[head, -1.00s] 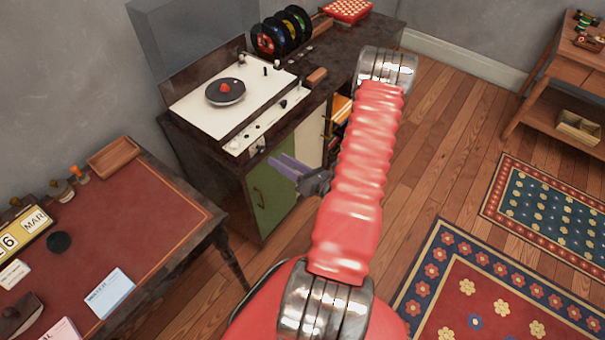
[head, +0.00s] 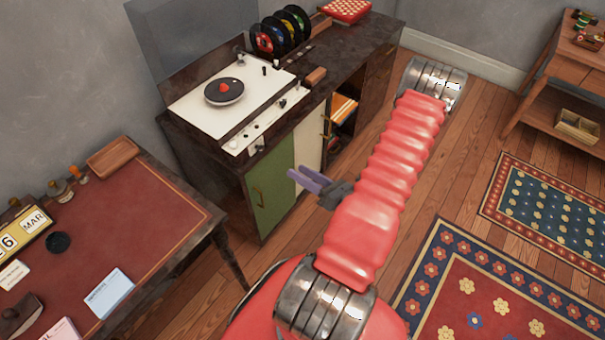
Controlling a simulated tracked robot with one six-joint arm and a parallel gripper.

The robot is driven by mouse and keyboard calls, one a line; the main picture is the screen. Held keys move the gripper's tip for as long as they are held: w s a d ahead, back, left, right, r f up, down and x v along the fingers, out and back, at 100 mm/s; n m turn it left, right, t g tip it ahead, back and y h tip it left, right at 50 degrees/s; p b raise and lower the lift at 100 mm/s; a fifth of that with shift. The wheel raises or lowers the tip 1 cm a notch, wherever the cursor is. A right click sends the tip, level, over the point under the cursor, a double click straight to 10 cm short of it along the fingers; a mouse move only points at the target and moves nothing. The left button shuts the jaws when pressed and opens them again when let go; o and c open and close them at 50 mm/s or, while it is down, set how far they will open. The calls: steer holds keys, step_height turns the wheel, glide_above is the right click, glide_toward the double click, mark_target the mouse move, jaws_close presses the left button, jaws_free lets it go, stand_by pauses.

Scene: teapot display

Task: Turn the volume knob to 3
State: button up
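The record player (head: 185,105) has a cream deck with a dark disc and a red centre on its turntable (head: 224,91). Its cream front control strip (head: 240,146) carries several small knobs and switches, including a dark knob (head: 282,104). I cannot tell which is the volume knob, and no markings are legible. My gripper (head: 297,177) has two purple-grey fingers with a gap between them. It is open and empty, in front of the cabinet doors in the picture, below and right of the control strip, touching no knob.
The dark cabinet (head: 376,54) bears several records (head: 268,40) in a rack and a red patterned box (head: 346,10). A green door (head: 270,190) faces my arm. A red-topped desk (head: 140,225) stands left. Rugs (head: 480,300) and open wooden floor lie right.

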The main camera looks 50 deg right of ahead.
mark_target(262, 149)
steer(key=n, duration=0.6)
steer(key=shift+w+r, duration=0.2)
steer(key=shift+w, duration=0.2)
steer(key=shift+w, duration=0.15)
steer(key=shift+w+a, duration=0.2)
steer(key=shift+w, duration=6.55)
steer(key=shift+c, duration=0.6)
jaws_close()
